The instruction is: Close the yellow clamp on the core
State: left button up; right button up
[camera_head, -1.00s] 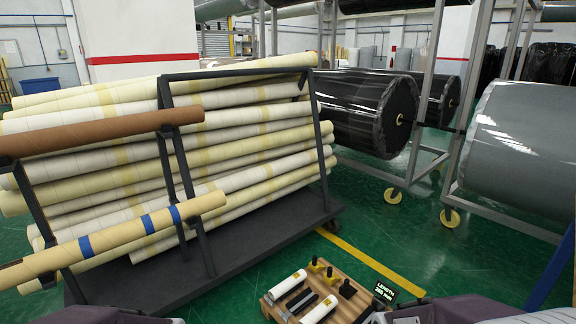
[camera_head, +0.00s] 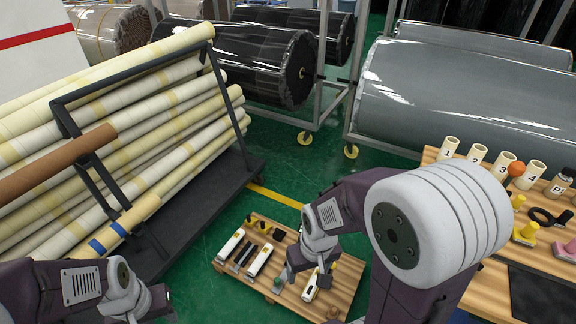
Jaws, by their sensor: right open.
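The pale core with blue bands (camera_head: 117,228) lies at a slant on the front of the dark rack, its near part hidden by my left arm. Small yellow pieces (camera_head: 527,233) stand on the wooden table at the right; I cannot tell which, if any, is the yellow clamp. My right gripper (camera_head: 303,278) is open, pointing down over the low wooden cart, close to a white piece with a yellow label (camera_head: 312,287). I cannot tell whether they touch. My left gripper (camera_head: 155,303) is at the lower left, its fingers unclear.
The low wooden cart (camera_head: 345,290) carries white and black bars and dark-and-yellow pieces. Numbered short tubes (camera_head: 449,147) stand on the wooden table (camera_head: 495,285). A brown tube (camera_head: 60,165) and stacked pale rolls fill the rack (camera_head: 190,225). Green floor is clear between rack and cart.

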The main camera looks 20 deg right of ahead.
aim_at(330, 271)
jog(key=z, duration=1.35)
jog(key=i+l+z, duration=0.35)
jog(key=i+l, duration=0.3)
